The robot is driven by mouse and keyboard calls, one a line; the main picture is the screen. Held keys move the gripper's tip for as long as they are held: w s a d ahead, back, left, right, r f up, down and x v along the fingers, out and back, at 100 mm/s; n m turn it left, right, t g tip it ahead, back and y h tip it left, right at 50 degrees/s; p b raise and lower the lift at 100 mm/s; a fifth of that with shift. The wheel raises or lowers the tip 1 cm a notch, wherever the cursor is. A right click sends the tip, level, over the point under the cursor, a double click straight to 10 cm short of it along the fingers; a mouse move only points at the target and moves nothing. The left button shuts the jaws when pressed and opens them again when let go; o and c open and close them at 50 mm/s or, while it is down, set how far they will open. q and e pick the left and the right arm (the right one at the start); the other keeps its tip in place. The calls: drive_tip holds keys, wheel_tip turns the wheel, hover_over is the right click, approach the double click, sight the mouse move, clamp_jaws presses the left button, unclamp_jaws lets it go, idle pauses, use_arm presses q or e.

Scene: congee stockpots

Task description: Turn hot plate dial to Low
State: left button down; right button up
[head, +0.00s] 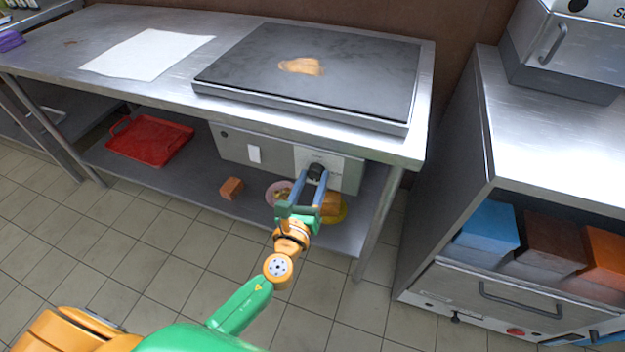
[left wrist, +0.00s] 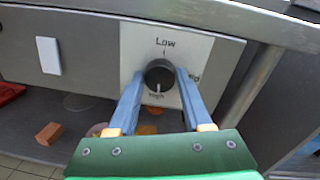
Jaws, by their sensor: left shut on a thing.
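The hot plate's dial (head: 316,170) is a round black knob on a pale label plate (left wrist: 192,52) on the front of the grey control box under the table. In the left wrist view the dial (left wrist: 159,73) has "Low" printed above it, a partly covered label at its right and "High" below. A white mark on the knob points down towards "High". My left gripper (head: 313,175) has its two blue fingers on either side of the dial, shut on it. The flat dark hot plate (head: 350,65) sits on the table above. My right gripper is not in view.
The control box (head: 235,146) hangs under the steel table's front edge. On the shelf below are a red tray (head: 150,140), a brown block (head: 231,188) and bowls partly hidden by my gripper. A table leg (head: 376,225) stands close at the right.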

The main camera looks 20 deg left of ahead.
use_arm(q)
drive_tip(key=n, duration=0.4)
drive_tip(key=shift+n+b, duration=0.3)
drive_tip(key=n, duration=0.4)
drive_tip(key=shift+a+g, duration=0.15)
drive_tip(key=shift+g, duration=0.15)
drive_tip(key=n+h, duration=0.1)
drive_tip(key=n, duration=0.3)
drive_tip(key=shift+n, duration=0.4)
drive_tip(key=n, duration=0.4)
drive_tip(key=shift+a+f, duration=0.1)
drive_tip(key=n+p, duration=0.1)
drive_tip(key=n, duration=0.3)
drive_tip(key=shift+h+p, duration=0.3)
drive_tip(key=shift+h, duration=0.1)
drive_tip(key=n+p, duration=0.1)
drive_tip(key=n, duration=0.3)
drive_tip(key=shift+f+n, duration=0.1)
drive_tip(key=shift+n, duration=0.3)
drive_tip(key=n+p, duration=0.1)
drive_tip(key=n, duration=0.3)
drive_tip(key=shift+f+h, duration=0.1)
drive_tip(key=shift+h, duration=0.2)
drive_tip(key=shift+n+p, duration=0.3)
drive_tip(key=shift+n, duration=1.7)
